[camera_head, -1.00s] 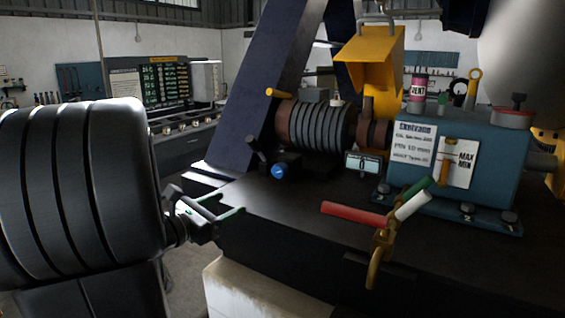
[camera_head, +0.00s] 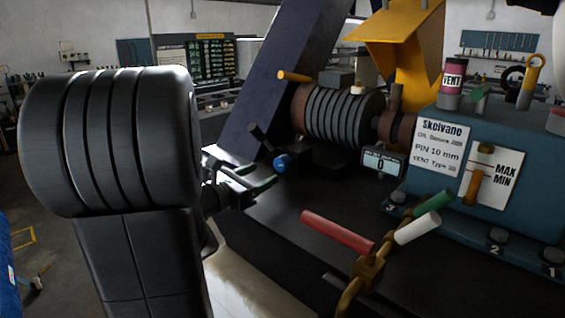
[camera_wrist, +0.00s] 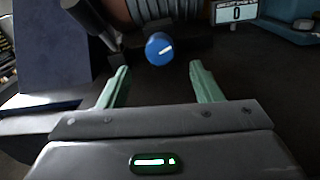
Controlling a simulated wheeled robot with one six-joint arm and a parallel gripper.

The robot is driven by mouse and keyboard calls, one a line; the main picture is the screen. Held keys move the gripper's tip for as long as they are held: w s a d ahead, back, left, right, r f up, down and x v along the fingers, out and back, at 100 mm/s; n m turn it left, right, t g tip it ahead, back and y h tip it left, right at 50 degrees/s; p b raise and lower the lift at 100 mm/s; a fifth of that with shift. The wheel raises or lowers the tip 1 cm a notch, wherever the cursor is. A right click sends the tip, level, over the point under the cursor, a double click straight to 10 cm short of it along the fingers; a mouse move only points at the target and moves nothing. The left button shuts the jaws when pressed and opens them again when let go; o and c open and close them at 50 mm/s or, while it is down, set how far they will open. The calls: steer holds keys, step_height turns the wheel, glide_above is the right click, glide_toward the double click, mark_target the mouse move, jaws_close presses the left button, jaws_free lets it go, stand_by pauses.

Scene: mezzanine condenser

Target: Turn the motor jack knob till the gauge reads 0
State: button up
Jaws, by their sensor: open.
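The blue round jack knob (camera_head: 282,162) with a white mark sits low in front of the finned motor (camera_head: 340,115). It also shows in the wrist view (camera_wrist: 159,48), ahead of and between my fingertips, apart from both.
A black lever (camera_head: 260,137) stands beside the knob on its left. The blue oil unit (camera_head: 425,185) is at right. The dark bench top is clear between.

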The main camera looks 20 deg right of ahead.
mark_target(278, 166)
steer(key=p+x, duration=0.1)
steer(key=x, duration=0.8)
steer(key=shift+p, duration=0.4)
steer(key=shift+s, duration=0.1)
steer(key=c, duration=1)
